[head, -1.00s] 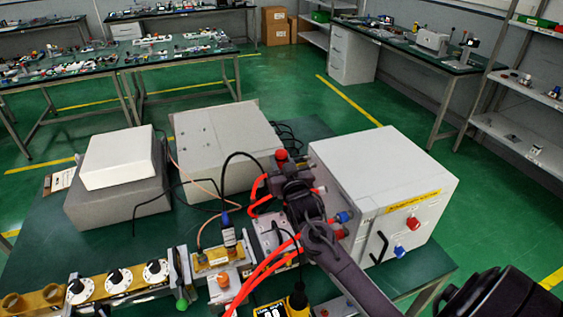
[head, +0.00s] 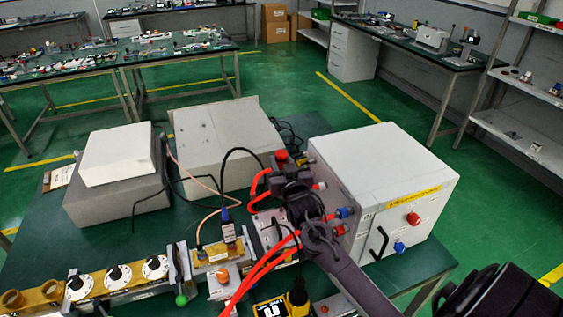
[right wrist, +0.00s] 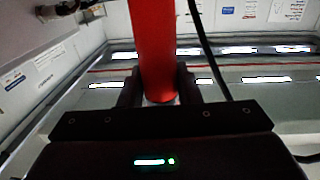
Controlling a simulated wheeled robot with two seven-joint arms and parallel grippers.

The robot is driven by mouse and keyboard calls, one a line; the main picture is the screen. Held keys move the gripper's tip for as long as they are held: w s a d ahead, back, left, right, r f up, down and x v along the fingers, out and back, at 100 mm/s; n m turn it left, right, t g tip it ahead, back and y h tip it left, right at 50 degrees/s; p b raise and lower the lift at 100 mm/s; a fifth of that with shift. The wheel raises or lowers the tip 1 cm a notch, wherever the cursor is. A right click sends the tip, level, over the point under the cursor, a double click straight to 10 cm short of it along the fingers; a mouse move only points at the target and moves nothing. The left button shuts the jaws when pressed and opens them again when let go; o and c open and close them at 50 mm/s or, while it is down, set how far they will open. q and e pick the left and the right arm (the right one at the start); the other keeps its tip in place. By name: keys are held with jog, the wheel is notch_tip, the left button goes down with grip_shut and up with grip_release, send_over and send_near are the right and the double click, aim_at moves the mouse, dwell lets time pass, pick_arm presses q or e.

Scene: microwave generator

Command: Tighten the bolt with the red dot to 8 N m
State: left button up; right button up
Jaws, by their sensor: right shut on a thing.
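My right gripper (head: 288,170) is at the front left of the white cabinet, above the metal parts on the bench. In the right wrist view it (right wrist: 158,88) is shut on a thick red handle (right wrist: 153,45), which stands between the two fingers. In the head view a red end (head: 281,155) shows at the gripper; the rest of the held tool is hidden by the gripper and arm. I cannot make out the bolt with the red dot; my right arm covers part of that area. My left gripper is not in view.
The white cabinet (head: 385,175) with a red knob stands close right of my arm. Orange hoses (head: 262,268) and a black cable run beside the gripper. A waveguide row with white dials (head: 117,277) lies at left. Grey boxes (head: 225,140) stand behind. A yellow device (head: 268,309) is at the front.

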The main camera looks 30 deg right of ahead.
jog(key=shift+f+b, duration=1.6)
jog(key=shift+f, duration=0.75)
jog(key=shift+f+b, duration=0.3)
jog(key=shift+f, duration=1)
dwell(1.9)
jog(key=shift+r, duration=0.15)
